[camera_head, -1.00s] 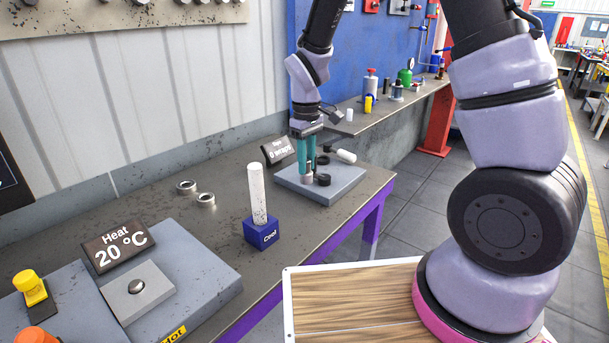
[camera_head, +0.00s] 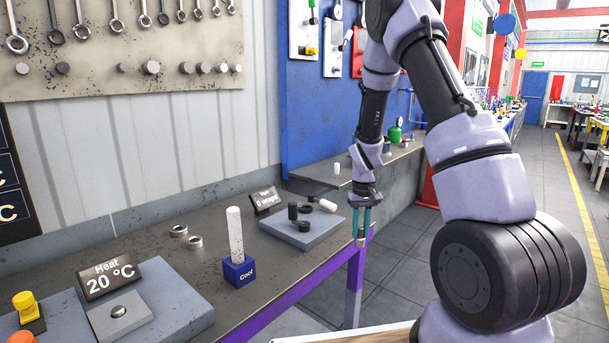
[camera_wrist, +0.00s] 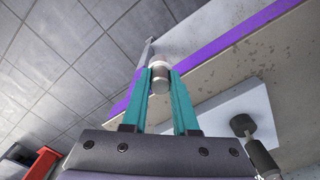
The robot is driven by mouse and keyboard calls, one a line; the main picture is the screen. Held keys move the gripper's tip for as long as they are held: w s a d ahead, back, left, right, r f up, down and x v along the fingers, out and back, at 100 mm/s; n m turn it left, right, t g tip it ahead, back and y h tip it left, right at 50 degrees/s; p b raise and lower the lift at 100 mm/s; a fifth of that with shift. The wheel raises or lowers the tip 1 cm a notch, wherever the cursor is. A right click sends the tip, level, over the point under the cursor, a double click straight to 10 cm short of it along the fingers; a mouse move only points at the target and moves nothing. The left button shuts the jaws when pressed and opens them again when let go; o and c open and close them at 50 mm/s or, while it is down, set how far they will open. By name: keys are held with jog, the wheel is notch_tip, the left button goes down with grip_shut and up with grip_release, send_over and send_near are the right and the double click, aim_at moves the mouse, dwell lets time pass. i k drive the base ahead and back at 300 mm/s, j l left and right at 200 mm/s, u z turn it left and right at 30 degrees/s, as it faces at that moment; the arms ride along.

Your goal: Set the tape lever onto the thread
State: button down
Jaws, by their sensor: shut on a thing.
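My gripper (camera_head: 361,236) has teal fingers pointing down, shut on a small silver-grey cylinder (camera_head: 360,243). In the wrist view the cylinder (camera_wrist: 160,82) sits between the fingertips, with a paler end beyond them. The gripper is to the right of the grey pad (camera_head: 280,232), near the bench's front right edge. On the pad stand a dark upright cylinder (camera_head: 292,211) and a short black piece (camera_head: 304,226). A black ring (camera_head: 306,209) and a white piece with a dark end (camera_head: 327,205) are behind. I cannot tell which is the tape lever or the thread.
A "0 wraps" sign (camera_head: 267,200) stands behind the pad. Left of it are a blue "Cool" block (camera_head: 238,272) with a white rod (camera_head: 235,232), two metal rings (camera_head: 179,230) and a "Heat 20 °C" sign (camera_head: 107,279). Open floor lies right of the bench.

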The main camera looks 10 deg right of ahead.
aim_at(331, 207)
jog(key=i+l+u, duration=0.1)
jog(key=l, duration=0.2)
jog(key=i+l+u, duration=0.15)
jog(key=l, duration=0.2)
jog(key=i+l+u, duration=0.1)
jog(key=l, duration=0.25)
jog(key=i+l+u, duration=0.15)
jog(key=l, duration=0.2)
jog(key=i+l+u, duration=0.1)
jog(key=l, duration=0.25)
